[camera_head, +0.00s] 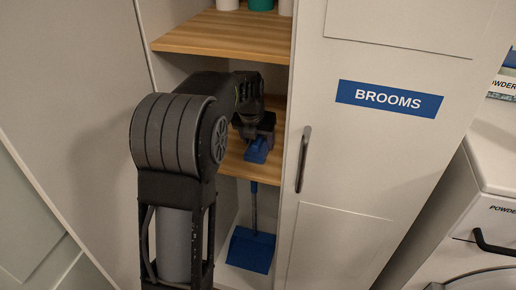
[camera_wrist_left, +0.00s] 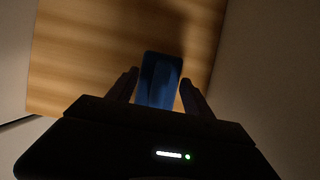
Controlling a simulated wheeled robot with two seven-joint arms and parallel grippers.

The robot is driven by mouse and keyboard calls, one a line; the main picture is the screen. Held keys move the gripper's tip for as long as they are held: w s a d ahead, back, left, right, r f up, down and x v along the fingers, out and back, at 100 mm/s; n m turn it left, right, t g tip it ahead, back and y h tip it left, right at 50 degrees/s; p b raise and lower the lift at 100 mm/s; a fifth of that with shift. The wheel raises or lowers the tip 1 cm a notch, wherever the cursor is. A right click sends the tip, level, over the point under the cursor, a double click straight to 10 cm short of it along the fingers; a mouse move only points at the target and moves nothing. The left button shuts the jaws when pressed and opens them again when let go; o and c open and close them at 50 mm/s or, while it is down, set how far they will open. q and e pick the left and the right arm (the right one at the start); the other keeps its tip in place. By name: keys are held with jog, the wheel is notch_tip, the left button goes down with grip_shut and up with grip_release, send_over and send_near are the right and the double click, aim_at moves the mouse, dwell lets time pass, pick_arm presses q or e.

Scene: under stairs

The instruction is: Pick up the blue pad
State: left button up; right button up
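The blue pad (camera_head: 257,151) lies on the middle wooden shelf inside the open cabinet, at its front part. In the left wrist view the blue pad (camera_wrist_left: 160,80) is between the two fingers, with a visible gap on each side near the fingertips. My left gripper (camera_head: 259,139) reaches into the cabinet over the pad and hides part of it. In the left wrist view the left gripper (camera_wrist_left: 159,86) is open, its fingers on either side of the pad. My right gripper is in neither view.
The wooden shelf (camera_head: 234,160) lies below an upper shelf (camera_head: 225,36) holding white and teal containers. A blue dustpan (camera_head: 250,250) stands beneath. The cabinet door labelled BROOMS (camera_head: 350,190) is close on the right, with a vertical handle (camera_head: 303,160). A white washing machine (camera_head: 490,200) stands far right.

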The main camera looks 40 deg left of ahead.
pick_arm(q)
jog(key=c, duration=0.8)
jog(key=shift+r, duration=0.15)
jog(key=shift+c, duration=0.2)
jog(key=shift+r, duration=0.15)
jog(key=shift+s+d+r, duration=0.1)
jog(key=shift+s+d, duration=0.05)
jog(key=shift+s, duration=0.15)
jog(key=shift+s+d, duration=0.15)
jog(key=shift+s, duration=0.1)
jog(key=s+d+p, duration=0.2)
jog(key=s+p, duration=0.3)
jog(key=s, duration=0.3)
jog(key=s+d+p, duration=0.3)
jog(key=s+p, duration=0.2)
jog(key=s, duration=0.2)
jog(key=shift+s+d+p, duration=0.15)
jog(key=shift+s+p, duration=0.2)
jog(key=shift+s, duration=0.05)
